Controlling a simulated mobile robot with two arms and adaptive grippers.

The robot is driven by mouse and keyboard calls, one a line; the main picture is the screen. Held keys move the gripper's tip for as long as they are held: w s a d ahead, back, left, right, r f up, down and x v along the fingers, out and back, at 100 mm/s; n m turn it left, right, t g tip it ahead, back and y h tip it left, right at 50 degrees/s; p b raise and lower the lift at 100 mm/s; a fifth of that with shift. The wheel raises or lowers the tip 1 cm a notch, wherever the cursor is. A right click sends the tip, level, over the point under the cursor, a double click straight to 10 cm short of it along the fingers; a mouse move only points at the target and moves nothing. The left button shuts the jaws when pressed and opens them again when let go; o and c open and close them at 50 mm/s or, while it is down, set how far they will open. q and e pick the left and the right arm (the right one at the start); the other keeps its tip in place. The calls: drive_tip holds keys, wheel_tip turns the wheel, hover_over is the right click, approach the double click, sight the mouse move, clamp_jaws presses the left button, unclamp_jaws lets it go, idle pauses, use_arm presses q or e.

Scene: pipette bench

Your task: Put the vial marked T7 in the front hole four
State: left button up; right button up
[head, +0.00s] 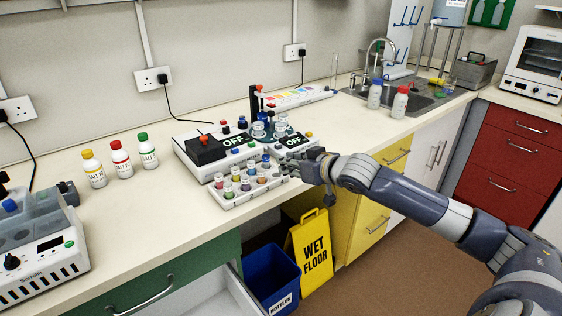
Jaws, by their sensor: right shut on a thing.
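The white vial rack (240,198) stands near the bench's front edge, with several small vials in it under coloured caps. Their marks, T7 included, are too small to read, and so are the hole numbers. My right gripper (287,170) reaches in from the right to the right end of the rack, in front of the white machine. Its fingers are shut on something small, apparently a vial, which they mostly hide. I cannot tell whether that thing is in a hole or clear of the rack. My left gripper is not in view.
Several labelled bottles (121,160) stand to the left, and another device (45,255) at far left. The bench front between them is clear. The sink (410,96) is at the back right.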

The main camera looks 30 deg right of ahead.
drive_tip(key=w, duration=0.2)
drive_tip(key=w+d, duration=0.1)
drive_tip(key=w, duration=0.1)
drive_tip(key=w+p, duration=0.1)
drive_tip(key=w, duration=0.1)
drive_tip(key=shift+w+d+f, duration=0.15)
drive_tip(key=shift+w+f, duration=0.15)
wheel_tip(320, 180, down, 3)
drive_tip(key=shift+f+p, duration=0.15)
drive_tip(key=shift+p, duration=0.3)
drive_tip(key=shift+f, duration=0.15)
drive_tip(key=shift+f, duration=0.2)
drive_tip(key=o, duration=0.7)
drive_tip(key=shift+o, duration=0.2)
